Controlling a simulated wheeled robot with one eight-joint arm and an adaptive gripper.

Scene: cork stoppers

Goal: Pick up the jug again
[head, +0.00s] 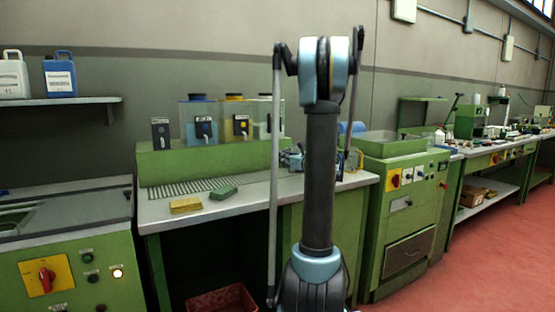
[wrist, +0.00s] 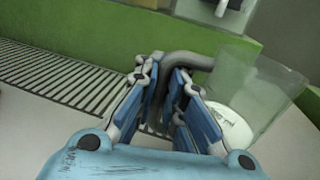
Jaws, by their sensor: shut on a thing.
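The jug (wrist: 262,92) is a clear, see-through vessel with a grey curved handle (wrist: 190,60), in the wrist view at the right. A white disc with small lettering (wrist: 228,125) shows through its wall or at its base. My gripper (wrist: 168,88) has its blue fingers on either side of the handle and is shut on it. The jug looks tilted in this view, and I cannot tell whether it touches the bench. In the head view my gripper (head: 293,160) is mostly hidden behind my arm, and the jug is not clearly made out there.
The bench (head: 160,212) has a slotted drain grate (head: 185,188). A yellow sponge-like block (head: 186,205) and a green one (head: 223,193) lie at its front. Tanks with taps (head: 200,115) stand on the green ledge behind. A green machine (head: 405,200) stands to the right.

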